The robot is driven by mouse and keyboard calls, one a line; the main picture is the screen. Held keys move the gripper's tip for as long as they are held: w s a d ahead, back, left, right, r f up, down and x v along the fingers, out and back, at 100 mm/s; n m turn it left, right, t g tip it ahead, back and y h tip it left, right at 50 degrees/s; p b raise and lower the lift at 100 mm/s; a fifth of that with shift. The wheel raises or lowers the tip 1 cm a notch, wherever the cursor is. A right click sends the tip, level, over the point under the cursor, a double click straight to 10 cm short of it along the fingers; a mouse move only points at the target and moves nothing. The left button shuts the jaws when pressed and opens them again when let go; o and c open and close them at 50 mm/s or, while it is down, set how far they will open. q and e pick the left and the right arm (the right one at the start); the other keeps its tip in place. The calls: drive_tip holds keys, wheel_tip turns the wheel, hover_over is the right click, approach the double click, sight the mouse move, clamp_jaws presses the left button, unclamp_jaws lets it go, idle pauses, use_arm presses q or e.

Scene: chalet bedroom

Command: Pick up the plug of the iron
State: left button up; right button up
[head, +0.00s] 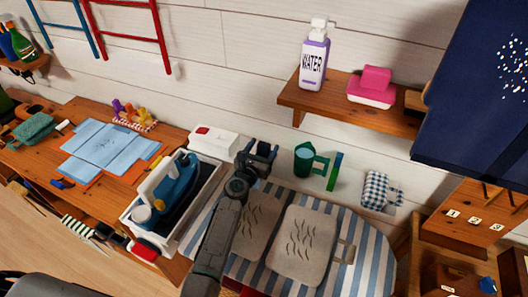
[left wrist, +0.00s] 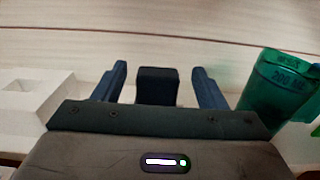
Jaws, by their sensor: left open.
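The iron (head: 177,195) is blue with a pale handle. It rests in a white-rimmed tray (head: 207,196) on the wooden bench. My left gripper (head: 261,152) is open, with its arm reaching over the ironing surface. It is near the wall, right of a white box with a red part (head: 214,141). In the left wrist view my left gripper (left wrist: 160,78) has its fingers apart. A dark block shows between them with gaps on both sides; I cannot tell whether it is the plug or part of the gripper. I cannot make out the plug elsewhere. My right gripper is not in view.
A green cup (head: 304,158) stands just right of my left gripper. Two grey pads (head: 299,245) lie on a striped ironing surface (head: 372,258). A checked cloth item (head: 376,190) is farther right.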

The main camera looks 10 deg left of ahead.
sight(266, 143)
use_arm(q)
drive_tip(key=w, duration=0.3)
drive_tip(key=shift+w+d, duration=0.15)
drive_tip(key=shift+d, duration=0.05)
drive_tip(key=shift+c, duration=0.3)
drive_tip(key=c, duration=1)
drive_tip(key=shift+r, duration=0.15)
